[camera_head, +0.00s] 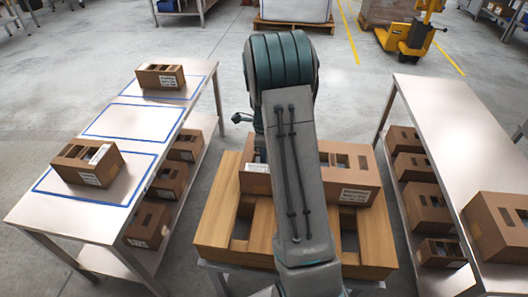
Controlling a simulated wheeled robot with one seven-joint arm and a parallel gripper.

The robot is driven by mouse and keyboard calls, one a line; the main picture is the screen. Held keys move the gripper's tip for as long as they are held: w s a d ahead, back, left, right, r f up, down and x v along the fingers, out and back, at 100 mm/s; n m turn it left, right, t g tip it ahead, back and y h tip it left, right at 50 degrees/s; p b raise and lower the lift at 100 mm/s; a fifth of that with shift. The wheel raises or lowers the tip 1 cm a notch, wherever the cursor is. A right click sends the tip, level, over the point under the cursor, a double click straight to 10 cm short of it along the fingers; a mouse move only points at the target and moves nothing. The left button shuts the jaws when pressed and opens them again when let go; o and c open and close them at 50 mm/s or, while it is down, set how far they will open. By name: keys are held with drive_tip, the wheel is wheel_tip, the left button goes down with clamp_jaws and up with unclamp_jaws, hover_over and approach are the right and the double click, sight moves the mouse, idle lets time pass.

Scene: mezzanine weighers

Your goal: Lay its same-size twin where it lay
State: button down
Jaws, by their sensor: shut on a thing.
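A brown slotted carton (161,77) stands in the far blue-outlined area of the left table (190,107). A larger carton (88,163) with a white label lies across the near outlined area. The middle outlined area (133,122) is empty. A long brown carton (352,180) with dark openings and a white label is at the wooden pallet-like stand (222,226) in front of me. My arm covers its middle, so I cannot tell whether it rests there or is held. My gripper's fingers are hidden behind the arm.
More cartons sit on the lower shelves of the left table and right table (440,117). Another carton (497,226) stands on the right table's near end; the rest of that top is clear. A yellow pallet truck (410,38) stands beyond. Aisles separate both tables from the stand.

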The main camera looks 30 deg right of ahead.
drive_tip(key=shift+f, duration=0.2)
idle(0.3)
drive_tip(key=c, duration=1.2)
unclamp_jaws()
drive_tip(key=shift+o, duration=0.2)
wheel_tip(320, 180, up, 14)
drive_tip(key=p, duration=0.1)
